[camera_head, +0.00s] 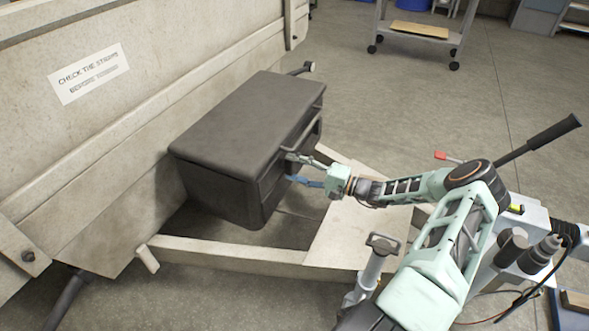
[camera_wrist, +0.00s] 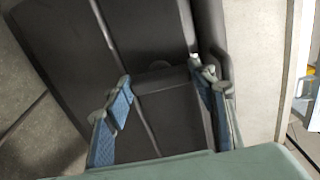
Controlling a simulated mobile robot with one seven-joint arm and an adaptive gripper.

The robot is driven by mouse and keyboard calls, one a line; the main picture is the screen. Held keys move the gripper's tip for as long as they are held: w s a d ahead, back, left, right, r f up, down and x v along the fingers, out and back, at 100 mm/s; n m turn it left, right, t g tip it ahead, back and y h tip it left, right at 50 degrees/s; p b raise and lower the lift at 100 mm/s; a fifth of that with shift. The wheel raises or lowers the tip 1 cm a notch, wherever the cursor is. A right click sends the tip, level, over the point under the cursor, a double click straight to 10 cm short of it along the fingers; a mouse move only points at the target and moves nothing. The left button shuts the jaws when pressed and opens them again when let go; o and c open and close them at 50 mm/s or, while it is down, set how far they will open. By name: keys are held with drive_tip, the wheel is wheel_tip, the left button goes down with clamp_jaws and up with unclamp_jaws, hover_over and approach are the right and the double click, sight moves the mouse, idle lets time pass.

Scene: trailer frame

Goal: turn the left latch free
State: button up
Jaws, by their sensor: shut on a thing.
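A dark grey box (camera_head: 240,135) with a closed lid sits against the trailer frame, and its dark surface (camera_wrist: 150,25) fills the upper middle of the wrist view. My gripper (camera_head: 290,167) reaches its front from the right. In the wrist view my gripper (camera_wrist: 161,76) has blue-padded fingers on either side of a dark, flat part (camera_wrist: 165,115) at the box front. It is shut on this part, which looks like the left latch. The latch's turn angle cannot be made out, and the fingers partly hide it in the head view.
A pale trailer panel (camera_head: 95,130) with a label stands behind the box. Frame beams (camera_head: 230,255) and a flat plate (camera_head: 350,235) lie below and in front of it. A trolley (camera_head: 420,32) stands at the back on open floor.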

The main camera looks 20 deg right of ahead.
drive_tip(key=shift+n, duration=0.3)
drive_tip(key=o, duration=1.2)
drive_tip(key=shift+c, duration=0.2)
drive_tip(key=v, duration=0.7)
drive_tip(key=shift+s+d, duration=0.2)
